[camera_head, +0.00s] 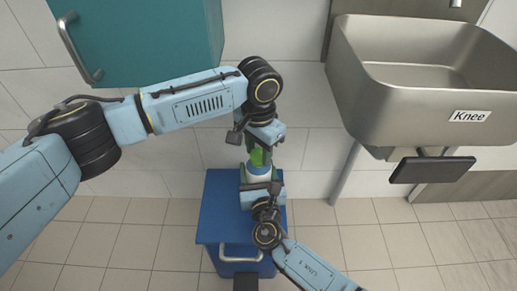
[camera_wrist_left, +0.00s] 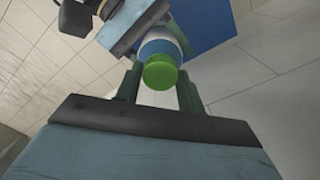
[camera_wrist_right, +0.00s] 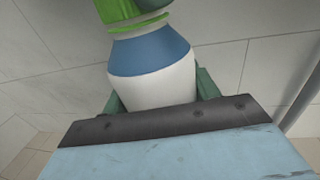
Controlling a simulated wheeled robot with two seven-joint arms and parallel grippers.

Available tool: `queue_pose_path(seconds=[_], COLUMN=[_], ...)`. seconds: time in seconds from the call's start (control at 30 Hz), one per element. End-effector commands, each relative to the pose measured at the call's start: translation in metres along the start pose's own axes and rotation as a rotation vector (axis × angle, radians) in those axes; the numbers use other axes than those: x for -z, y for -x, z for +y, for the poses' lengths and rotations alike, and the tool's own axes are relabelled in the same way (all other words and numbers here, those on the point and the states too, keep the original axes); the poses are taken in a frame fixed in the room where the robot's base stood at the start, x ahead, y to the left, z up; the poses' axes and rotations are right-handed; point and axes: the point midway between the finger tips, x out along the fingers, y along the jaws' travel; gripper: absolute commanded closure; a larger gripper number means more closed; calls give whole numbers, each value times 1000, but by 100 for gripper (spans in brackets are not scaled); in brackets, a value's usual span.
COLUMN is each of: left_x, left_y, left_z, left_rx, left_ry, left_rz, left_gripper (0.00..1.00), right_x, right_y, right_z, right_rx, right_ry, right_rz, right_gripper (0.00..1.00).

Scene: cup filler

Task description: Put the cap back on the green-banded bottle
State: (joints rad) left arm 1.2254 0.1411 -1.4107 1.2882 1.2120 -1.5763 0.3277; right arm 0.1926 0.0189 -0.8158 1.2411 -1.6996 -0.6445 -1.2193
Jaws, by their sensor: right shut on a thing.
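The bottle (camera_wrist_right: 152,80) has a white body, a blue band at its shoulder and a thin green ring at its neck. My right gripper (camera_wrist_right: 155,95) is shut on its body; the bottle looks nearly upright above the blue cabinet. The green cap (camera_wrist_left: 160,75) is at the top of the bottle; whether it is seated on the neck I cannot tell. My left gripper (camera_head: 258,150) is above the bottle, its green fingers apart on either side of the cap. One finger partly hides the cap in the right wrist view (camera_wrist_right: 112,10). Contact with the cap is unclear.
A blue cabinet (camera_head: 218,210) with a metal handle stands below my grippers. A teal wall cupboard (camera_head: 145,35) is at the upper left. A steel sink (camera_head: 375,100) with a dark knee pad (camera_head: 432,170) is at the right. The tiled floor on both sides is clear.

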Motion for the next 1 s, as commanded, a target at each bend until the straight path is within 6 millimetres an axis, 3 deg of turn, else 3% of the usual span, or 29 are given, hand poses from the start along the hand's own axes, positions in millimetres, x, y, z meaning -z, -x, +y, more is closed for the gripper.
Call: queue_pose_path(seconds=[0.03,0.17,0.53,1.0], left_x=[0,0,1,0], left_y=[0,0,7,97], left_z=[0,0,0,0], left_rx=[0,0,0,0], left_ry=[-1,-1,-1,0], left_rz=[0,0,2,3], left_gripper=[54,38,38,38], right_x=[0,0,0,0], right_y=[0,0,0,0], right_z=[0,0,0,0], right_rx=[0,0,0,0], right_ry=[0,0,0,0], right_rz=[1,1,1,1], right_gripper=[100,100,100,100])
